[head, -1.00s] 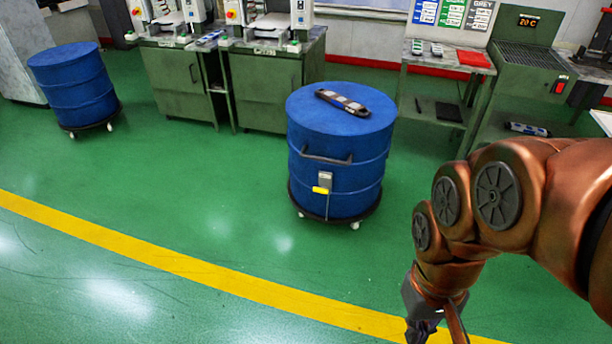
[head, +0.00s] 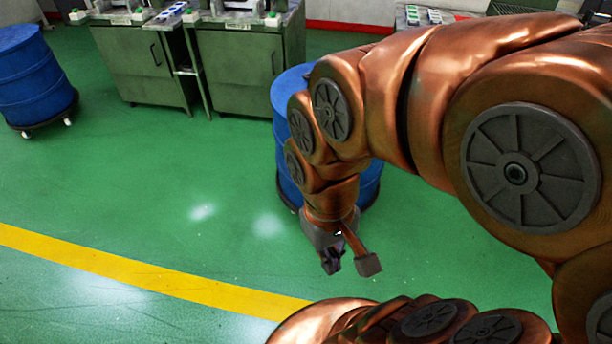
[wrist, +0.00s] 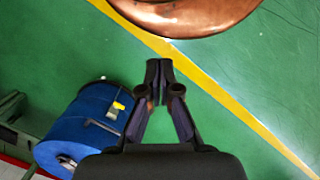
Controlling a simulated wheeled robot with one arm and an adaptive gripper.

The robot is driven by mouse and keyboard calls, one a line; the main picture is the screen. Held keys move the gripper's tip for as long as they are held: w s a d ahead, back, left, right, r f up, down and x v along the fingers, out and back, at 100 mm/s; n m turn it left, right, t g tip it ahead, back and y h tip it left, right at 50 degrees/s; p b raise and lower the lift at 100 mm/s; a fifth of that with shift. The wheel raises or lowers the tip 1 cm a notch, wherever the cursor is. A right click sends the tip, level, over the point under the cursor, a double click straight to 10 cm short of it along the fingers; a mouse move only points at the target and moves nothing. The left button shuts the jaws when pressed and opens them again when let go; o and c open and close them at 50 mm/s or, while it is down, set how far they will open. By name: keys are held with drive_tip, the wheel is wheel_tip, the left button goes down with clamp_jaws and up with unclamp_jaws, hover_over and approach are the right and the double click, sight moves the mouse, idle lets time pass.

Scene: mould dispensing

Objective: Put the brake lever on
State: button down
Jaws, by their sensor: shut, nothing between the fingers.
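The blue drum (head: 281,95) stands at the centre behind my arm, which hides most of it in the head view. It also shows in the wrist view (wrist: 70,140) at the lower left. A small lever with a yellow end (wrist: 118,106) sticks out from the drum's side in the wrist view, beside a dark curved handle (wrist: 103,126). In the head view the lever is hidden by my arm. My gripper (head: 332,264) hangs low in front of the drum. Its fingers (wrist: 159,70) are together and empty, pointing at bare floor, well apart from the lever.
A second blue drum (head: 35,80) on a wheeled base stands at the far left. Green cabinets (head: 243,70) line the back, with a worktable (head: 425,18) at the back right. A yellow floor line (head: 150,273) crosses the open green floor in front.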

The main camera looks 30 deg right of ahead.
drive_tip(key=w+d+f+m+t+b, duration=0.1)
drive_tip(key=w+d+f+b, duration=0.2)
drive_tip(key=w+f+b, duration=0.45)
drive_tip(key=w+d+f+m+t+b, duration=0.1)
drive_tip(key=w+d+f+b, duration=0.3)
drive_tip(key=w, duration=0.7)
drive_tip(key=w+d+f+m+t+b, duration=0.1)
drive_tip(key=w+f+b, duration=0.55)
drive_tip(key=w, duration=0.25)
drive_tip(key=w+d+f+m+t+h+b, duration=0.2)
drive_tip(key=w+d+f+m+b, duration=0.3)
drive_tip(key=w+d+f+b, duration=0.9)
drive_tip(key=w+d+f, duration=0.4)
drive_tip(key=shift+w+d+f+h, duration=0.15)
drive_tip(key=shift+d+f+h, duration=0.05)
drive_tip(key=shift+d+h, duration=0.2)
drive_tip(key=shift+f, duration=0.15)
